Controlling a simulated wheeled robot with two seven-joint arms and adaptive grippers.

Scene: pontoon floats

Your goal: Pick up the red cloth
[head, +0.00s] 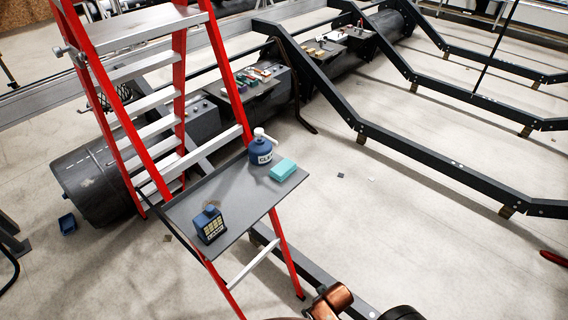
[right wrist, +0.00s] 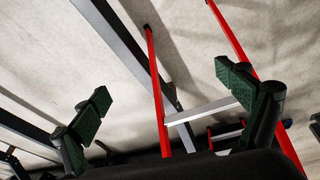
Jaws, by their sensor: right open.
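I cannot make out a red cloth for certain. A small red item (head: 553,258) lies on the floor at the right edge of the head view, cut off by the frame; I cannot tell whether it is cloth. Small red bits (head: 262,72) also show among tools on a dark float, too small to identify. My right gripper (right wrist: 165,98) is open and empty in the right wrist view, its two dark green fingers wide apart, with ladder legs and floor behind them. My left gripper is in neither view.
A red stepladder (head: 157,160) stands at left. Its grey shelf (head: 243,207) holds a blue bottle (head: 260,150), a teal block (head: 283,170) and a blue box with a yellowish grid (head: 209,226). Dark frame beams (head: 420,157) cross the floor. Open floor (head: 420,240) lies right of the ladder.

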